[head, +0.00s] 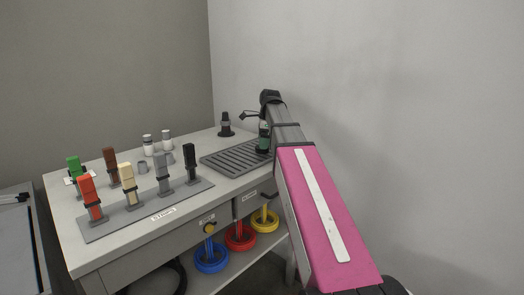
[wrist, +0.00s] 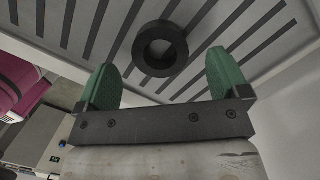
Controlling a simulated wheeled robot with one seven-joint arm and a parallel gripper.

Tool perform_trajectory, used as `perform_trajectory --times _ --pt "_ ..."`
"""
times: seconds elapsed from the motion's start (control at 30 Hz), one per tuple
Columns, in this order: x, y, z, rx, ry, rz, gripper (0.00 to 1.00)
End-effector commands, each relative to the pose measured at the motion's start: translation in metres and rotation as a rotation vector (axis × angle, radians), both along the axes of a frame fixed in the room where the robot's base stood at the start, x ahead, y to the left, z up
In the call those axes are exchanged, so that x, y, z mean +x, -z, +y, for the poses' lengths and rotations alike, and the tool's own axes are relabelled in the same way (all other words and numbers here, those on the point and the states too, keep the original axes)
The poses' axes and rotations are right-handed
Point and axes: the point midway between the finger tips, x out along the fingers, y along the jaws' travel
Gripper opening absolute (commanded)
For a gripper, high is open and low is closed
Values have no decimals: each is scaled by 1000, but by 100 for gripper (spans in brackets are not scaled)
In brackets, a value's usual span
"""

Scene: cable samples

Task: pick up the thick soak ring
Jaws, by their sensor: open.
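The thick soak ring, a chunky black ring (wrist: 160,48), lies on the slotted grey tray (wrist: 205,30) in the wrist view. My gripper (wrist: 162,62) is open, with its two green finger pads apart on the left and right of the ring's picture. The ring appears between and beyond the fingertips, with nothing held. In the head view my gripper (head: 264,135) points down over the right part of the slotted tray (head: 228,160). My arm hides part of that area there, so the gap to the ring is hard to judge.
A rack (head: 150,212) of upright coloured samples stands at the front left of the bench. White jars (head: 148,140) and a dark stand (head: 225,125) are behind. Blue (head: 211,260), red (head: 240,240) and yellow (head: 265,222) rings show below the bench front. A wall is close on the right.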

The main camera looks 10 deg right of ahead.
Motion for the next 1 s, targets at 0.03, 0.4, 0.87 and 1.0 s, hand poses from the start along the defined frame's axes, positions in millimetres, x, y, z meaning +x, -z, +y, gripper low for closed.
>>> perform_trajectory --times 0.03,0.4,0.87,1.0 --pt "1 8 2 0 0 2 94" --pt "1 26 4 0 0 0 94" --pt "1 26 4 0 0 0 41" --pt "1 23 4 0 0 0 41"
